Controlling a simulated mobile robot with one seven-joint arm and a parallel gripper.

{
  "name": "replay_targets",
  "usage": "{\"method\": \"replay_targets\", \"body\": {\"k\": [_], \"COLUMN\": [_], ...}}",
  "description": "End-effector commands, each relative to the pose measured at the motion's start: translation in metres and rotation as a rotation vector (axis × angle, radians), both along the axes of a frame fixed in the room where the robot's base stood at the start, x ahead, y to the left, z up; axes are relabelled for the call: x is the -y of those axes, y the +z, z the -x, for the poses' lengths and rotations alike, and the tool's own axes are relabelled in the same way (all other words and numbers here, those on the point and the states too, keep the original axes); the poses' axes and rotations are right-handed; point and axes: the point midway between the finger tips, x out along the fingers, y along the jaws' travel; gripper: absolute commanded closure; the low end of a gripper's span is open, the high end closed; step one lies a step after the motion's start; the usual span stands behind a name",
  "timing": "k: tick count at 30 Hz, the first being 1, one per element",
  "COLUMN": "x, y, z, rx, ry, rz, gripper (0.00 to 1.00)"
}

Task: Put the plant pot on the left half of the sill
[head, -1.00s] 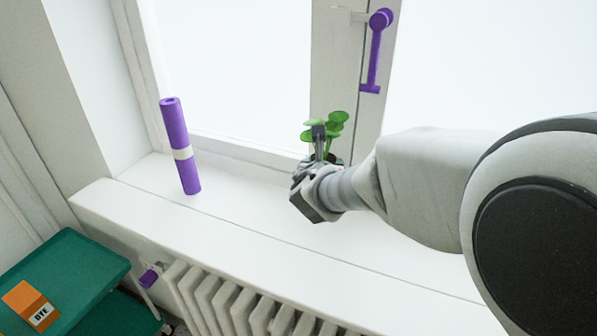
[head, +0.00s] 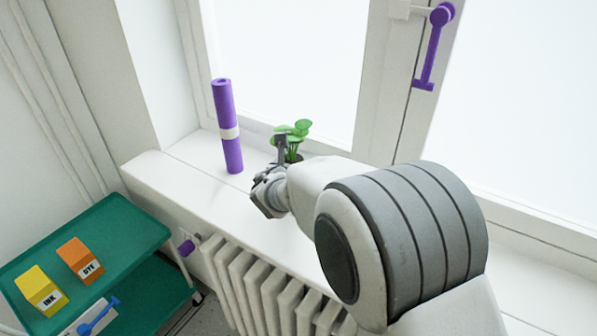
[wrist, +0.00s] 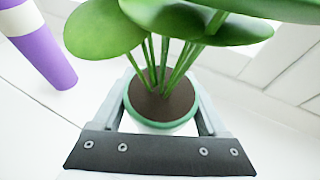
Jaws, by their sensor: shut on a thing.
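The plant pot (wrist: 160,124) has a green rim, dark soil and round green leaves, and it stands roughly upright in the wrist view. My gripper (wrist: 162,97) is shut on it, one finger on each side. In the head view the plant's leaves (head: 297,129) show above my gripper (head: 282,154), and the pot is mostly hidden behind it. The white sill (head: 200,182) runs below the window. The pot is over the sill, to the right of the purple roll; I cannot tell whether it touches the surface.
A purple roll (head: 228,128) with a white band stands upright on the sill, close left of the pot. A radiator (head: 255,285) is below the sill. A green trolley (head: 125,235) at left holds a yellow ink box (head: 40,290) and an orange dye box (head: 80,260). The sill's left end is clear.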

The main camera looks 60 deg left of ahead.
Motion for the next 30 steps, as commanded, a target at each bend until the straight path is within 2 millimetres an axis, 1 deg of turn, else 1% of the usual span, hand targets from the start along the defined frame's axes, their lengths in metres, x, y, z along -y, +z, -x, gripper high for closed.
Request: {"method": "replay_targets", "body": {"k": [6,9,17,22,23,24,26,30], "x": [0.000,0.000,0.000,0.000,0.000,0.000,0.000,0.000], "y": [-0.030,-0.038,-0.039,-0.044,-0.043,-0.043,-0.043,-0.043], "z": [0.000,0.000,0.000,0.000,0.000,0.000,0.000,0.000], "rx": [0.000,0.000,0.000,0.000,-0.001,-0.001,-0.001,-0.001], "ry": [-0.001,-0.001,-0.002,-0.002,-0.001,-0.001,-0.001,-0.001], "rz": [0.002,0.000,-0.002,-0.002,0.000,0.000,0.000,0.000], "gripper": [1.00,1.00,1.00,1.00,0.19,0.12,0.01,0.00]}}
